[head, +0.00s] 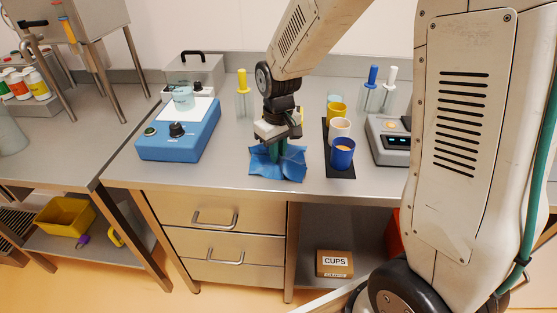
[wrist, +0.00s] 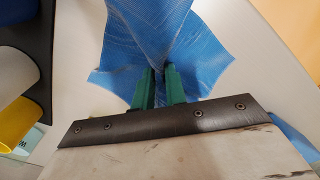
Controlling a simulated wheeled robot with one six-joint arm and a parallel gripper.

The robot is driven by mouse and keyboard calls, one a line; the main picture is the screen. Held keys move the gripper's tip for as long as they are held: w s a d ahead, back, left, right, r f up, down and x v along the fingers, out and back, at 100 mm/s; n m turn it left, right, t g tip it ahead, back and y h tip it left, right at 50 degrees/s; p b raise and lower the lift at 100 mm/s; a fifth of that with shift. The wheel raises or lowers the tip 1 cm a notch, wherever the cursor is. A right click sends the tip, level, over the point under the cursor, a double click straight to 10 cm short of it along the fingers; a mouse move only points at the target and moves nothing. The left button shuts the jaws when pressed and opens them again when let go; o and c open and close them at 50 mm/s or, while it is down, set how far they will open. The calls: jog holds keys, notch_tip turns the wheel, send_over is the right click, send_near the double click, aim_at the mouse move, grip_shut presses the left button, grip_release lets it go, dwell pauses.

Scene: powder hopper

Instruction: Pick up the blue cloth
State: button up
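The blue cloth (head: 290,172) is at the front of the steel bench, left of the row of cups, with its edges spread out and crumpled. My gripper (head: 279,148) points down at the middle of the cloth. In the wrist view the green fingers of my gripper (wrist: 160,80) are close together, with the cloth (wrist: 150,28) gathered into a fold between their tips. The cloth's outer parts lie low around the fingers, and one corner shows past the gripper at lower right. I cannot tell whether any of it is clear of the bench.
A black mat with several cups (head: 342,153) stands close right of the cloth. A blue device (head: 178,143) is to the left, a yellow-handled tool in a holder (head: 242,95) behind, and a grey scale (head: 388,140) further right. The bench front edge is near.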

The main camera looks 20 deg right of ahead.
jog(key=shift+f, duration=0.1)
grip_shut()
notch_tip(320, 180, up, 12)
notch_tip(320, 180, up, 9)
dwell(0.6)
